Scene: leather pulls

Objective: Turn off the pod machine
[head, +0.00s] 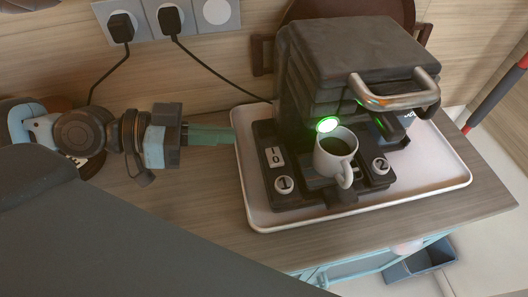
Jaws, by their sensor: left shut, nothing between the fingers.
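The dark grey pod machine (350,75) stands on a white tray (245,170), with a metal handle (395,92) on its upper front. A button marked 2 (380,165) is at the right. A white mug (335,160) with dark liquid stands on the base. My left gripper (232,137) is shut and empty, its green fingers pointing right near the tray's left edge, apart from the switch. My right gripper is out of view.
Two black plugs (121,27) sit in the wall socket panel, with cables hanging behind my left arm and towards the machine. A brown round object (350,8) stands behind the machine. Bare wooden counter (205,205) lies left of the tray.

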